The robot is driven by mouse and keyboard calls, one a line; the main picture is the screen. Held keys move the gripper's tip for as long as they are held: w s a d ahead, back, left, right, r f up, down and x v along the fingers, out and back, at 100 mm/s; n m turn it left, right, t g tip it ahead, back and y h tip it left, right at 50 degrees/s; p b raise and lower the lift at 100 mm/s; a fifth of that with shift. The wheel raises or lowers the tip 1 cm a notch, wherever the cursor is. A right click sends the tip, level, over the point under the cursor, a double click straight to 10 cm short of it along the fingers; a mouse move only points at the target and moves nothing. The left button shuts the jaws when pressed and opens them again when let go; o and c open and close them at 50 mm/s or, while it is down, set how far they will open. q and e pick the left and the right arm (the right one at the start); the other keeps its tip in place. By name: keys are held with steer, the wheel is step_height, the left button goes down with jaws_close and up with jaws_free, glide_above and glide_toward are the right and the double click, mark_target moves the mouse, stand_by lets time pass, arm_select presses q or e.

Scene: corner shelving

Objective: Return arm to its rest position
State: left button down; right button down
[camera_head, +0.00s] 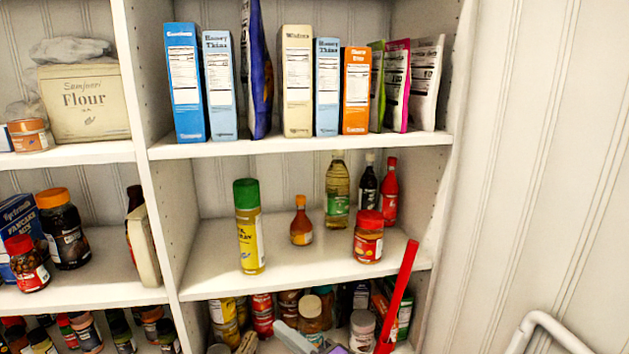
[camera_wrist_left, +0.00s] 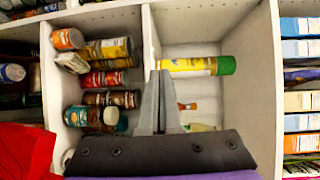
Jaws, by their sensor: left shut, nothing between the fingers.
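My left gripper (camera_head: 293,338) shows at the bottom of the head view, in front of the lower shelf. Its grey fingers are together and hold nothing. In the left wrist view the shut fingers (camera_wrist_left: 160,78) point toward the front edge of the shelf board (camera_wrist_left: 151,40). The lower compartment with cans and jars lies on one side of that board, and the middle compartment lies on the other. Only the front of my left arm shows. My right gripper is not in view.
The yellow spray can with green cap (camera_head: 249,228) stands on the middle shelf, near a small orange bottle (camera_head: 301,222) and a red-lidded jar (camera_head: 368,238). Boxes (camera_head: 297,80) line the upper shelf. A red bar (camera_head: 398,295) slants in front at right. Cans and jars fill the lower shelf.

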arm_select(q)
steer(key=s+a+f+n+g+h, duration=0.25)
steer(key=a+f+g, duration=0.25)
steer(key=a+f, duration=0.6)
steer(key=s+a+f+n+g+h, duration=0.2)
steer(key=s+f+n+h, duration=0.5)
steer(key=s+f, duration=0.6)
steer(key=shift+s+f+h, duration=0.35)
steer(key=shift+h, duration=0.8)
